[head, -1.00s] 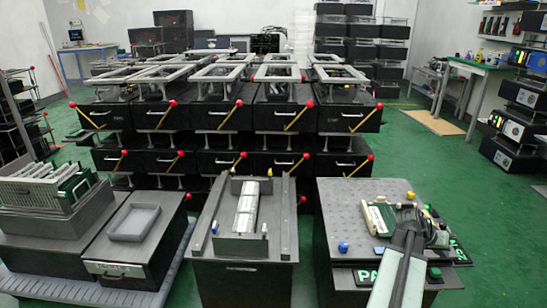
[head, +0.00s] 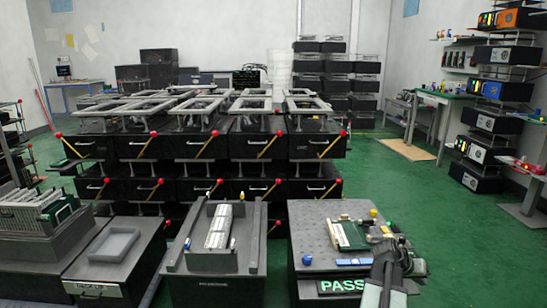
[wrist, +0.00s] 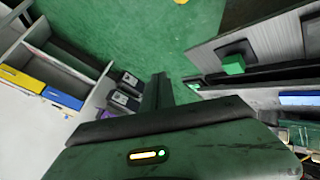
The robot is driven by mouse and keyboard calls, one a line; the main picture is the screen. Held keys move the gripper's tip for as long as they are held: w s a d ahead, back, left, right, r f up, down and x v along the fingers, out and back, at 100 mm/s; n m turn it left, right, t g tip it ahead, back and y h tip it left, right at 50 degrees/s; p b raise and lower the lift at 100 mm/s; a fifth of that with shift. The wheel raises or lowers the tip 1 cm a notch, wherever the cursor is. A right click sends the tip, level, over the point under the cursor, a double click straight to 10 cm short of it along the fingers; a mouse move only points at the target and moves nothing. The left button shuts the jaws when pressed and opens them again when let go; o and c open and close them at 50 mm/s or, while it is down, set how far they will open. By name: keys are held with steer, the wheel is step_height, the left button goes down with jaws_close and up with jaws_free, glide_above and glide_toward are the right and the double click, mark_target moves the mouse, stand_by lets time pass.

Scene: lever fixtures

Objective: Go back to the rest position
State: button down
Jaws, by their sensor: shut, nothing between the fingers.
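My gripper (head: 384,252) is at the lower right of the head view, at the end of my dark arm. It is shut and holds nothing. It overlaps the front right part of the dark perforated tabletop (head: 312,235) in the picture. A green and cream board fixture (head: 349,234) lies on that top, just beyond and left of my gripper. The green PASS sign (head: 340,286) is on the front, left of my arm. The fingertips are small and dark in this view.
Another bench (head: 215,262) with a silver block stands left of the perforated one. A grey tray (head: 108,244) lies further left. Rows of black drawers with red-knobbed levers (head: 267,147) stand behind. Green floor (head: 460,220) is open at the right.

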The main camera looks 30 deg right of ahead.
steer(key=w+a+n+t, duration=0.1)
steer(key=w+a+n, duration=0.1)
steer(key=w+a, duration=0.45)
steer(key=w+a+n+t, duration=0.15)
steer(key=w+a, duration=0.25)
steer(key=w, duration=0.6)
steer(key=w+a+f+n+t+y, duration=0.1)
steer(key=w+a+f+n+t, duration=0.15)
steer(key=w+a, duration=1.25)
steer(key=w+a+f+n+y, duration=0.1)
steer(key=w+a+n+y, duration=0.1)
steer(key=a, duration=1.3)
steer(key=s+a+f+n+g+y, duration=0.1)
steer(key=s+a+n+y, duration=0.1)
steer(key=a, duration=0.6)
steer(key=s+a+f+n+g+y, duration=0.1)
steer(key=s+a+y, duration=0.15)
steer(key=a, duration=0.65)
steer(key=s+a+f+n+y, duration=0.2)
steer(key=s+a, duration=0.1)
steer(key=a, duration=0.5)
step_height(320, 180, up, 38)
steer(key=w+p, duration=0.1)
steer(key=p, duration=3.6)
steer(key=shift+d+h, duration=0.15)
steer(key=shift+h, duration=0.2)
steer(key=shift+d+f, duration=0.1)
